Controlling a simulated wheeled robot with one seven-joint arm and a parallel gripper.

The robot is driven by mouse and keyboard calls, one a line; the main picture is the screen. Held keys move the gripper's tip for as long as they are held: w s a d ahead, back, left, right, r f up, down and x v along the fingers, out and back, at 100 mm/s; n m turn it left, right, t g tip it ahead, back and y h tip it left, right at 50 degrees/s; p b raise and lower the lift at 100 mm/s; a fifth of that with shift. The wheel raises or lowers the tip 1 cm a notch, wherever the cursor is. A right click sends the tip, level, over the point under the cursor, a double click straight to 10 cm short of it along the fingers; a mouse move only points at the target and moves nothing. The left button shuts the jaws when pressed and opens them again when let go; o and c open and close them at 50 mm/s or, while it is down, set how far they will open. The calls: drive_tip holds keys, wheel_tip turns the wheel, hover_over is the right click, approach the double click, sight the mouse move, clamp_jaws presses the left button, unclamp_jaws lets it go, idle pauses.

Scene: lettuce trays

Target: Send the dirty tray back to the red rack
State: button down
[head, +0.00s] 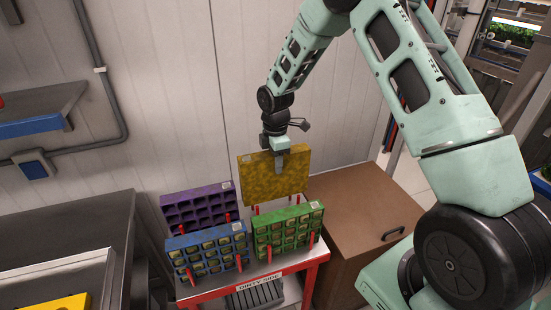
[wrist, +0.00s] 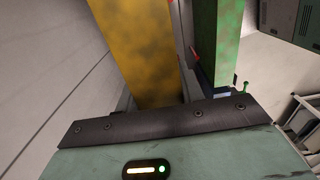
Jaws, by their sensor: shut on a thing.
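The dirty tray is yellow with brown smears (head: 262,180) and hangs upright in my gripper (head: 280,163), which is shut on its top edge. In the head view it is at the back right of the red rack (head: 288,270), behind the green tray (head: 289,232). It sits higher than the trays beside it. I cannot tell whether its lower edge touches the rack. In the wrist view the yellow tray (wrist: 135,45) runs beside the green tray (wrist: 217,45), with a gap between them. My fingertips are hidden there.
A purple tray (head: 198,208) stands back left on the rack, with a blue tray (head: 208,250) in front of it. Red pegs stick up between trays. A brown cabinet (head: 350,225) is right of the rack, a dark metal counter (head: 75,235) left. A wall is close behind.

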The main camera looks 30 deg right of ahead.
sight(275, 180)
drive_tip(key=shift+f+b, duration=1.95)
drive_tip(key=shift+f, duration=1.65)
drive_tip(key=shift+f+b, duration=0.35)
drive_tip(key=shift+f, duration=0.15)
drive_tip(key=shift+c, duration=1.6)
unclamp_jaws()
drive_tip(key=shift+r, duration=0.15)
wheel_tip(275, 180, up, 8)
drive_tip(key=p, duration=0.6)
